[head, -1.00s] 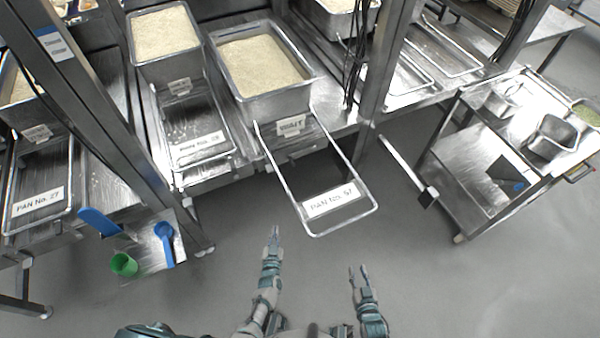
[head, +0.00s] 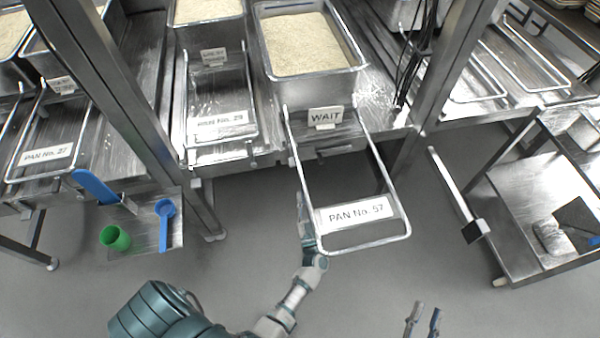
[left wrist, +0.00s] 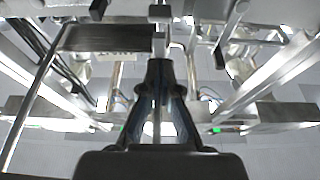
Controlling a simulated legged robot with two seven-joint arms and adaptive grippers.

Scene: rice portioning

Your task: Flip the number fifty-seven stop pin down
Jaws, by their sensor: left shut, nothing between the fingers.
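The pan number 57 station has a wire frame with a white "PAN No. 57" label (head: 357,212), jutting out from the bench. Behind it stands a steel pan of rice (head: 310,80) with a "WAIT" sign (head: 325,117) on its front. I cannot clearly make out the stop pin; small fittings under the bench edge are too small to tell. My left gripper (head: 301,204) is shut and empty, pointing up beside the frame's left rail, partly overlapped by it. In the left wrist view the closed fingers (left wrist: 160,72) point at metal bars. My right gripper (head: 422,312) is open and empty, low at the right.
A steel upright (head: 120,110) stands left of the bench. A low shelf holds a green cup (head: 115,238) and blue scoops (head: 165,208). A steel cart (head: 530,185) stands at the right, a bar with a black end (head: 474,230) near it. Open floor lies in front.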

